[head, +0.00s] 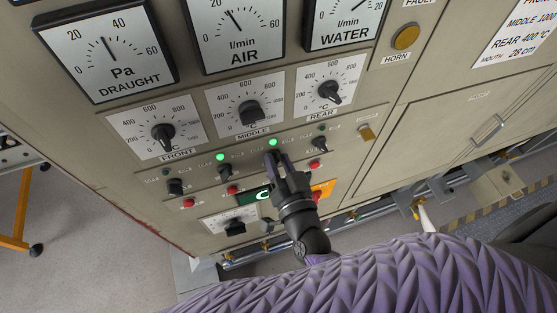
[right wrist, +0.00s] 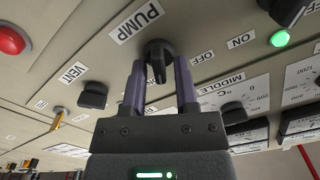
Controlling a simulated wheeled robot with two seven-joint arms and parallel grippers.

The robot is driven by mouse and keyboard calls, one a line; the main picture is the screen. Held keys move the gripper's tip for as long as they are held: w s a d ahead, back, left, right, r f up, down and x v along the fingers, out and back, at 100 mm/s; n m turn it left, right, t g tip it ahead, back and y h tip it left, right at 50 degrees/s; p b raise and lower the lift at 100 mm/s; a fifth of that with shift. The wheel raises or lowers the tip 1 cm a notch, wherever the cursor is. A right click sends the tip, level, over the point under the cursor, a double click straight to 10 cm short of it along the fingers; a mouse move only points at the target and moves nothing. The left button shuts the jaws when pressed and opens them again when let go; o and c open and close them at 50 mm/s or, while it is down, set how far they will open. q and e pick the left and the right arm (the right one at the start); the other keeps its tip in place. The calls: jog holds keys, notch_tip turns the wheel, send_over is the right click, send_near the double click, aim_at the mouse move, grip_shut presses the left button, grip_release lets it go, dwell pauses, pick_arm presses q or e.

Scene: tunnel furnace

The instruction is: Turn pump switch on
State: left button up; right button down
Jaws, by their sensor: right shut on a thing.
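The pump switch (right wrist: 158,52) is a black rotary knob on the beige panel, beside a PUMP label (right wrist: 138,20) in the right wrist view. My right gripper (right wrist: 159,68) has its two purple-grey fingers on either side of this knob and is shut on it. In the head view my right gripper (head: 276,158) reaches the panel just below a lit green lamp (head: 272,142) and hides the knob. The knob's exact pointing direction is hard to read. My left gripper is not in view.
Neighbouring black switches (head: 224,172) and red buttons (head: 232,190) sit close by. The VENT knob (right wrist: 93,95) and a large red button (right wrist: 12,40) show in the wrist view. Temperature dials (head: 250,112) and gauges (head: 107,50) are above. Pipes (head: 380,211) run along the bottom.

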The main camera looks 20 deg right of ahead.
jog(key=shift+m, duration=0.7)
jog(key=c, duration=0.7)
grip_release()
jog(key=s, duration=0.3)
jog(key=s+b, duration=0.1)
jog(key=s, duration=0.6)
jog(key=shift+d+b, duration=0.25)
jog(key=shift+b, duration=0.1)
